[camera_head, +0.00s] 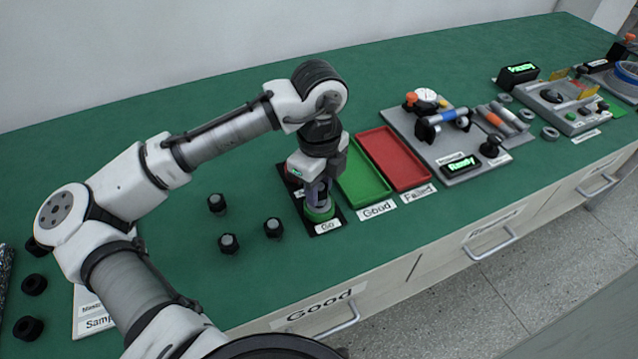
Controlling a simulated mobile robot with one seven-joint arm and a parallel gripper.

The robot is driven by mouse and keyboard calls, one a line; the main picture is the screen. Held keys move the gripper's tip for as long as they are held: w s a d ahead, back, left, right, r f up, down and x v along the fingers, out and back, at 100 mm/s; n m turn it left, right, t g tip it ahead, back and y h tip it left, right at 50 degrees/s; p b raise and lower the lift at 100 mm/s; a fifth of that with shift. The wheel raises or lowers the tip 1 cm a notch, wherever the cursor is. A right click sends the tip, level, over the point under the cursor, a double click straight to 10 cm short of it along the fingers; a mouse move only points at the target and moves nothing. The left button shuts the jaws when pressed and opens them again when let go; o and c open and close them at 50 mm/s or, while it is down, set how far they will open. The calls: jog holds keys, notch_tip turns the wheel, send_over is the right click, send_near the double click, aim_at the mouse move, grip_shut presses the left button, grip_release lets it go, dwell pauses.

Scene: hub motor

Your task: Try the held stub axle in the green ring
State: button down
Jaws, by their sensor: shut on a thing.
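My gripper (318,196) points straight down over the green ring (321,213), which sits on a dark plate labelled "Go" (327,226). The fingers are shut on the stub axle, which is mostly hidden between them. The fingertips are right at the ring's top. I cannot tell whether the axle is inside the ring's hole or just above it. Three more stub axles, dark with grey tops, stand on the green table to the left: one at the back (217,203), one at the front (229,243) and one nearest the ring (273,227).
A green tray labelled "Good" (362,186) and a red tray labelled "Failed" (397,160) lie right of the ring. Beyond them is a grey fixture (455,158) with a "Ready" display. Several black parts (34,285) lie at the far left. The table's back (180,110) is clear.

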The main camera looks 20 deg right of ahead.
jog(key=shift+f, duration=0.35)
jog(key=shift+r, duration=0.1)
dwell(1.0)
jog(key=shift+r+p, duration=0.65)
jog(key=shift+r, duration=0.05)
jog(key=shift+w+a, duration=0.1)
